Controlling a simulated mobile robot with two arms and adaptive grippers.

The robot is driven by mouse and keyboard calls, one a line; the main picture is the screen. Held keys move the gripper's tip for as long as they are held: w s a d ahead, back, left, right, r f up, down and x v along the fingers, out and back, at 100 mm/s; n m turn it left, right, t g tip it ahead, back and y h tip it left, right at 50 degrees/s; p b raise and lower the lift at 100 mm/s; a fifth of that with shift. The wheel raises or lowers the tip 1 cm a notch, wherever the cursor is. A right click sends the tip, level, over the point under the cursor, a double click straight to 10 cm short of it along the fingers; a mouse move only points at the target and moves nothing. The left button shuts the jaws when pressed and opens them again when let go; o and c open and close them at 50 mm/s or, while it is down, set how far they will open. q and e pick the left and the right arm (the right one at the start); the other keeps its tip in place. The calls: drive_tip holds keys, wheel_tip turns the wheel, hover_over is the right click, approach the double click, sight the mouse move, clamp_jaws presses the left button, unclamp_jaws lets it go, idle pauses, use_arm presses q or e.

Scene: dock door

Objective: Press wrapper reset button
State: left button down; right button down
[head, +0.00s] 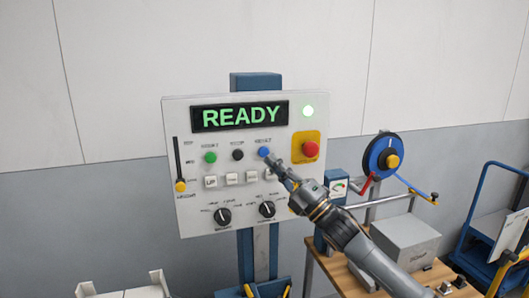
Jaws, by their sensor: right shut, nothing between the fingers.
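The wrapper control panel (190,218) is a light grey box on a blue post. The blue reset button (263,152) sits in the upper button row, right of a black button (237,155) and a green start button (210,158). My right gripper (269,161) is shut and empty, with its tip just below and right of the blue button. I cannot tell whether it touches the button. My left gripper is not in view.
A red emergency stop (310,149) on a yellow plate is close to my right gripper. A row of white buttons and two black knobs lie below. A wooden bench (318,258) with a blue reel (384,158) stands right. A blue cart (483,215) is at the far right.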

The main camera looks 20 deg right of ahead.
drive_tip(key=shift+s, duration=1.2)
drive_tip(key=shift+f, duration=0.1)
